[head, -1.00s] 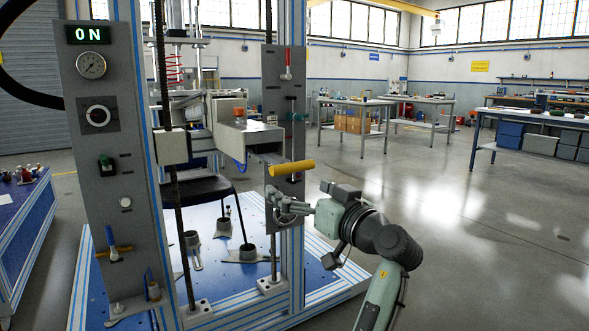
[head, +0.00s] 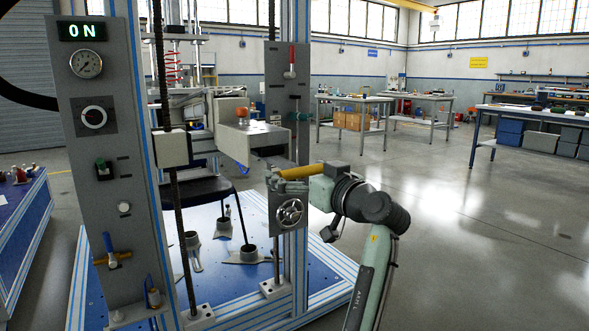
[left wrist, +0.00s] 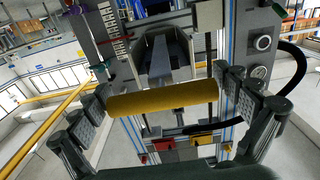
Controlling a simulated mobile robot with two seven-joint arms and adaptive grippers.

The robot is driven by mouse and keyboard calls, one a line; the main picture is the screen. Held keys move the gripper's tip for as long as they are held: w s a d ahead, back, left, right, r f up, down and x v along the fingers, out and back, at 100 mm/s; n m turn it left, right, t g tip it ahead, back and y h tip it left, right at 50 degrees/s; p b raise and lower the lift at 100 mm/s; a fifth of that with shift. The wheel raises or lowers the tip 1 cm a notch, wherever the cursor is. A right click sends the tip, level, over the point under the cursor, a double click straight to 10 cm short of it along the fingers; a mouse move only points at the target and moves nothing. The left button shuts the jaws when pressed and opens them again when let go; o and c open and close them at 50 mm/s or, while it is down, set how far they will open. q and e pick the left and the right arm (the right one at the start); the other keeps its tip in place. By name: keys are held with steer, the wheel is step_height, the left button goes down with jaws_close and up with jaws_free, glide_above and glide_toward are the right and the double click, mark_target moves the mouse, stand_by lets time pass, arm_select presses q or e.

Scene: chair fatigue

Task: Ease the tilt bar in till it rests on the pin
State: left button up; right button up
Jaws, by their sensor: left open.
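The tilt bar's yellow grip (head: 298,172) lies level in front of the right-hand grey post of the test frame. My left gripper (head: 274,182) is open right at it, partly overlapping it in the head view. In the left wrist view the yellow grip (left wrist: 165,100) lies crosswise between the spread fingers of my left gripper (left wrist: 163,86), its ends close to the two finger pads. I cannot tell whether the pads touch it. A flat grey bar (left wrist: 159,60) runs on behind the grip. I cannot make out the pin. My right gripper is not in view.
A handwheel (head: 290,212) sits on the post just below the grip. A red-handled lever (head: 290,62) is higher up. The control panel (head: 104,150) with gauge stands left. A black chair seat (head: 200,190) is inside the frame. The floor to the right is open.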

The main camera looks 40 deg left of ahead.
mark_target(278, 163)
arm_select(q)
steer(key=shift+w+a, duration=0.1)
steer(key=shift+a, duration=0.15)
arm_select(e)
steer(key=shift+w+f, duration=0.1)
arm_select(q)
steer(key=c, duration=1.6)
steer(key=b+x, duration=0.1)
steer(key=x, duration=1.3)
steer(key=shift+w+a+b, duration=0.15)
steer(key=shift+a+b, duration=0.2)
steer(key=shift+c, duration=0.2)
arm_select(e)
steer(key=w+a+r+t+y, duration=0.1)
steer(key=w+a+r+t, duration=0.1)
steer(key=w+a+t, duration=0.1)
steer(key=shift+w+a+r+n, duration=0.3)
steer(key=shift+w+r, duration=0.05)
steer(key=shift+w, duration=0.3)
